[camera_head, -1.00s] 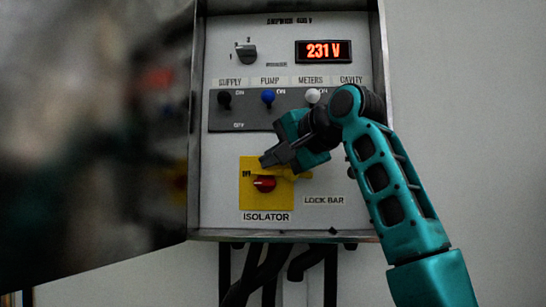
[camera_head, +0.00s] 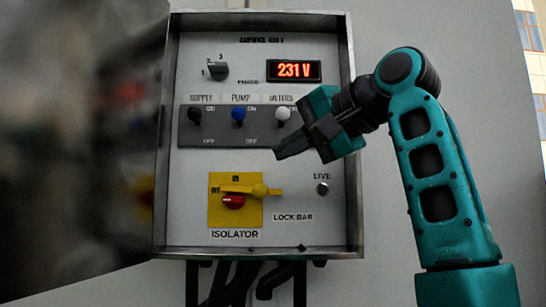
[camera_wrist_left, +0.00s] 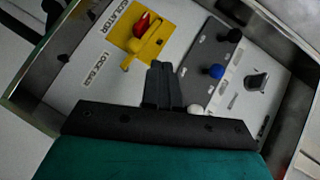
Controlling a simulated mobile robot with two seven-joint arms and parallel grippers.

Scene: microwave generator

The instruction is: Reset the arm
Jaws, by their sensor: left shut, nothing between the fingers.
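My left gripper (camera_head: 279,153) has its dark fingers together and empty. It hangs in front of the grey control panel (camera_head: 200,165), above and right of the isolator, apart from it. The isolator has a red knob (camera_head: 233,201) on a yellow plate, with a yellow lock bar (camera_head: 250,190) lying across it. In the left wrist view, the closed fingers (camera_wrist_left: 161,70) point towards the panel, with the red knob (camera_wrist_left: 142,24) and lock bar (camera_wrist_left: 145,45) beyond them. My right gripper is not in view.
A display (camera_head: 294,70) reads 231 V. Black (camera_head: 195,116), blue (camera_head: 238,115) and white (camera_head: 283,114) switches sit above the isolator. The cabinet's metal rim (camera_head: 353,220) stands out around the panel. A blurred open door (camera_head: 90,150) fills the left side.

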